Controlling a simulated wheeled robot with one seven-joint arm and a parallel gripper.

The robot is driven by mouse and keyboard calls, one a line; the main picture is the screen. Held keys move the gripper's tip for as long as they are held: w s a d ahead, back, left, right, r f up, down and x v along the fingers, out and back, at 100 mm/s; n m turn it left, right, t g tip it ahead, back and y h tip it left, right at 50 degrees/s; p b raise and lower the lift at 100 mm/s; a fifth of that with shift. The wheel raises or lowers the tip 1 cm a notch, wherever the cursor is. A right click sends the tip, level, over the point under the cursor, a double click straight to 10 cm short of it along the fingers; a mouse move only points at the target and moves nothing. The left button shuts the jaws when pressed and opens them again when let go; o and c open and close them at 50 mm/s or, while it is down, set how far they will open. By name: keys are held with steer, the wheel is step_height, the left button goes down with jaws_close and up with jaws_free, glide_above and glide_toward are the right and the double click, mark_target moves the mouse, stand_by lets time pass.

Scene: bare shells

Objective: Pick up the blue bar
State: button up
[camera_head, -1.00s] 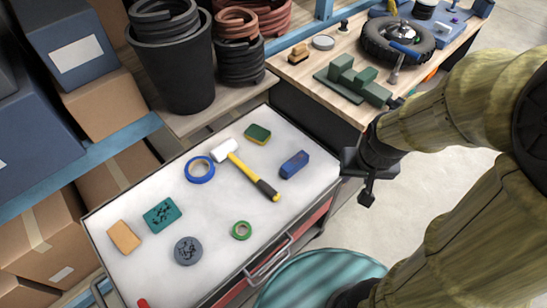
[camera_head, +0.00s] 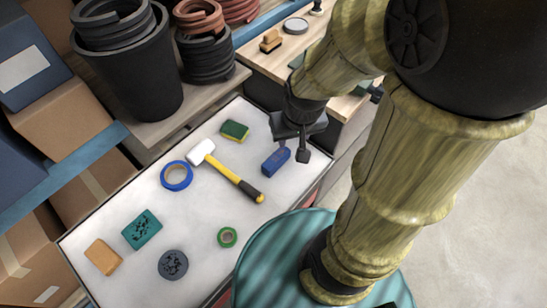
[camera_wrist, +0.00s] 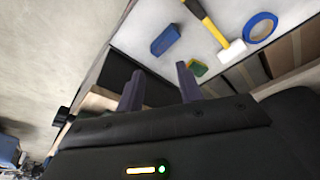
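The blue bar (camera_head: 276,161) lies on the white top of the cart (camera_head: 210,240), near its right end. It also shows in the wrist view (camera_wrist: 165,40), beyond and above the fingertips. My gripper (camera_head: 303,150) is beside the bar, to its right in the head view, and appears above the cart's right edge. In the wrist view the two fingers (camera_wrist: 160,78) stand apart with nothing between them, so the gripper is open and empty.
A yellow-handled hammer (camera_head: 232,178) lies left of the bar, with a green-yellow sponge (camera_head: 235,130), blue tape (camera_head: 177,176) and green tape (camera_head: 228,237) around. A black bucket (camera_head: 130,80) stands behind. A workbench (camera_head: 262,62) stands at the back right.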

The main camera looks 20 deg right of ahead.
mark_target(277, 156)
steer(key=shift+o, duration=0.8)
steer(key=shift+s+d, duration=0.1)
steer(key=shift+s, duration=0.15)
steer(key=o, duration=0.4)
steer(key=shift+c, duration=0.2)
steer(key=shift+o, duration=0.2)
steer(key=w+f+m+g+b, duration=0.2)
steer(key=w+f+m+b, duration=0.7)
steer(key=w+f, duration=0.3)
steer(key=shift+w+m, duration=0.3)
steer(key=shift+m, duration=0.4)
steer(key=shift+w+m+g, duration=0.3)
steer(key=shift+w+m, duration=0.05)
steer(key=shift+m, duration=0.05)
step_height(277, 156, down, 12)
steer(key=shift+f+b, duration=0.15)
steer(key=shift+b, duration=0.5)
